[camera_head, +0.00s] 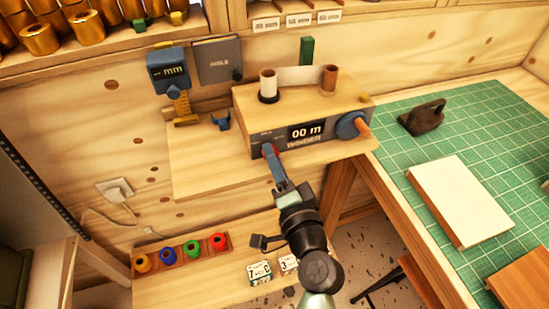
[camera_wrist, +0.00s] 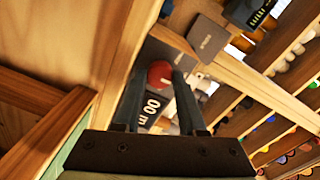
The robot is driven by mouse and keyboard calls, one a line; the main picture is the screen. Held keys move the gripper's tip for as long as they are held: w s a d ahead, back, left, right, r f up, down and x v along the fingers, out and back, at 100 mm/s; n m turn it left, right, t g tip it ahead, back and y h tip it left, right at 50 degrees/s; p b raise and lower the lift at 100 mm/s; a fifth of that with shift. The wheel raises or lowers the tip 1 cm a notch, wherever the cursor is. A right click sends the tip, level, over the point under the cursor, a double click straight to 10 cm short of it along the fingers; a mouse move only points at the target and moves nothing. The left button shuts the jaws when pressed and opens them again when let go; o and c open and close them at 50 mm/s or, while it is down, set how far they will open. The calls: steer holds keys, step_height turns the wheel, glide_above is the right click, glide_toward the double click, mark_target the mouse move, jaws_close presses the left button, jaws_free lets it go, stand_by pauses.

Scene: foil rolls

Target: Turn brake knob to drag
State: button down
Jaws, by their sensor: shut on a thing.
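The winder (camera_head: 300,105) is a wooden box with a dark front panel, a "00 m" display and a "WINDER" label. A red knob, seemingly the brake knob (camera_head: 267,149), sits at the left of the panel, mostly hidden by my gripper (camera_head: 271,154). In the wrist view the red knob (camera_wrist: 160,73) shows between my two fingertips, beside the "00 m" display. My gripper is shut on it. The knob's setting and the small panel lettering near it cannot be read.
A blue crank (camera_head: 350,125) with an orange handle is at the winder's right end. A blue "mm" gauge (camera_head: 168,72) hangs on the left. A green cutting mat (camera_head: 490,120) covers the right bench. Coloured spools (camera_head: 193,248) stand on the low shelf.

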stand_by(0.4)
steer(key=shift+c, duration=2.4)
jaws_free()
steer(key=shift+f, duration=0.1)
steer(key=s+d+n+b, duration=0.3)
steer(key=s+n+b, duration=0.2)
steer(key=s+n, duration=0.7)
steer(key=w+a+r+n+t+p, duration=0.1)
steer(key=w+r+t+p, duration=0.35)
steer(key=r, duration=1.25)
step_height(320, 180, up, 20)
steer(key=a+t+h+b, duration=0.1)
steer(key=a+t+h, duration=0.1)
steer(key=t, duration=0.1)
steer(key=shift+s+m+h, duration=0.3)
